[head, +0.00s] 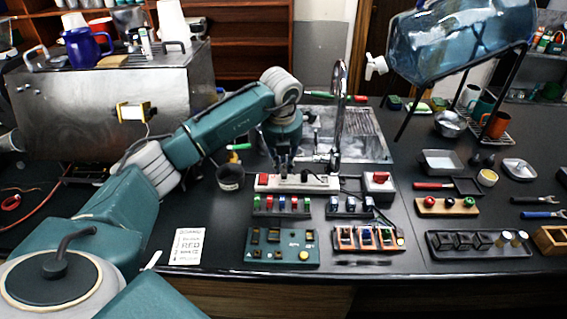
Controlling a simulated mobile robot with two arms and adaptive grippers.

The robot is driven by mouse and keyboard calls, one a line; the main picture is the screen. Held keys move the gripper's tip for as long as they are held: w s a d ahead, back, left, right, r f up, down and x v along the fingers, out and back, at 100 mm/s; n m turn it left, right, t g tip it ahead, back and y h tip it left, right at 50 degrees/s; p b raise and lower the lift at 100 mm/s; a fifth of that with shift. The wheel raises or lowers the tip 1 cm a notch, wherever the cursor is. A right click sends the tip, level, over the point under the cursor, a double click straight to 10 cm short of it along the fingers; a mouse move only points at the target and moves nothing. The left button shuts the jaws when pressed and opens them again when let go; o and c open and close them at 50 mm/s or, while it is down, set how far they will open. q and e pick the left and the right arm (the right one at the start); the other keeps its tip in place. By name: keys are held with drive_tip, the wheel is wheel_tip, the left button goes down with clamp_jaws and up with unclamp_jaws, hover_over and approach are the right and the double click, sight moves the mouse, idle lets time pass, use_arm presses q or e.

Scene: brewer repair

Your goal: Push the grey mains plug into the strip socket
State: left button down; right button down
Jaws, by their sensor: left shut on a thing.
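The white strip socket (322,184) lies across the counter in front of the sink, with red parts on it. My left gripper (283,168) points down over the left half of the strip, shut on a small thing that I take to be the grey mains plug. The plug is too small and too covered by the fingers to make out clearly. I cannot tell whether it touches the strip or is in a socket hole. My right gripper is not in view.
A tap (339,105) and sink stand behind the strip. Racks of coloured parts and a green panel (283,246) lie in front. A white card (188,246) lies left.

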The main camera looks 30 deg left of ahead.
use_arm(q)
drive_tip(key=shift+f, duration=0.15)
idle(0.8)
drive_tip(key=shift+f+b, duration=0.6)
drive_tip(key=shift+b, duration=0.05)
idle(1.1)
drive_tip(key=c, duration=1.5)
unclamp_jaws()
drive_tip(key=shift+c, duration=0.2)
drive_tip(key=shift+r, duration=0.1)
drive_tip(key=v, duration=1.2)
